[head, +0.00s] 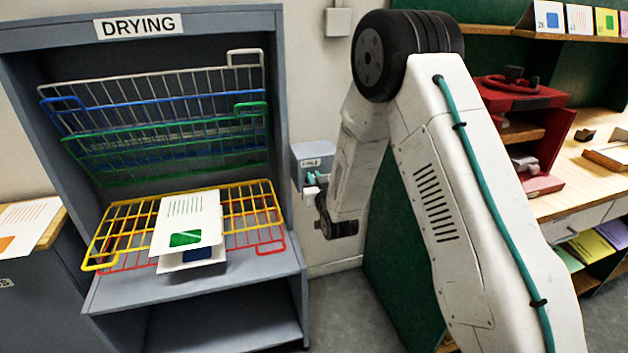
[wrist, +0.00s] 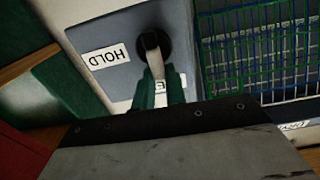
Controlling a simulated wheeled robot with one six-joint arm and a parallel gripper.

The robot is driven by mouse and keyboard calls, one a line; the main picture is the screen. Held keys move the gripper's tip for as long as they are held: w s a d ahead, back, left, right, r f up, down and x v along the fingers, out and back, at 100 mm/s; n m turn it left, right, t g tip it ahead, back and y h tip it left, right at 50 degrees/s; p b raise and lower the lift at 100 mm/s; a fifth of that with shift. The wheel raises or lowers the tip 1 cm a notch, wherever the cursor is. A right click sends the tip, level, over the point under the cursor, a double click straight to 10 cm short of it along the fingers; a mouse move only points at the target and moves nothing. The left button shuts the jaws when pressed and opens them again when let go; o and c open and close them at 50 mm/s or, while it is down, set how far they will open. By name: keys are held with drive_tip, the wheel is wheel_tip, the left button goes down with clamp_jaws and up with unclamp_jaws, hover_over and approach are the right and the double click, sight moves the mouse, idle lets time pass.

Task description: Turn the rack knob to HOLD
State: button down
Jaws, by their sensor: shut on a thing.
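The rack knob (wrist: 152,40) has a dark round hub and a pale lever on a grey-blue box (wrist: 115,25). The box also shows in the head view (head: 312,150), on the wall right of the drying rack. In the wrist view the lever points down, toward a second label (wrist: 182,80) mostly hidden by my fingers. The upside-down HOLD label (wrist: 106,54) is left of the hub, and the lever does not point at it. My gripper (wrist: 159,76) has its teal fingers shut on the lever. In the head view my gripper (head: 311,180) is small at the box front.
The drying rack (head: 285,130) stands left of the box, with several coloured wire shelves. White cards (head: 186,215) lie on its lower yellow and red shelves. A green panel (head: 395,270) and a wooden bench (head: 570,185) with a red press (head: 520,95) are on the right.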

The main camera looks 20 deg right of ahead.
drive_tip(key=shift+s+f, duration=0.15)
drive_tip(key=shift+f, duration=0.2)
drive_tip(key=shift+d+f+m, duration=0.35)
drive_tip(key=shift+f+m, duration=0.15)
drive_tip(key=shift+m, duration=2.45)
drive_tip(key=shift+d+f+m, duration=0.35)
drive_tip(key=shift+f+m, duration=0.1)
drive_tip(key=shift+m, duration=2.45)
drive_tip(key=shift+d+f+m, duration=0.35)
drive_tip(key=shift+f+m, duration=0.15)
drive_tip(key=shift+m, duration=2.45)
drive_tip(key=c, duration=1.4)
unclamp_jaws()
drive_tip(key=shift+a+r, duration=0.1)
drive_tip(key=shift+a, duration=0.05)
drive_tip(key=shift+c, duration=0.2)
drive_tip(key=shift+d+r, duration=0.15)
drive_tip(key=shift+d, duration=0.2)
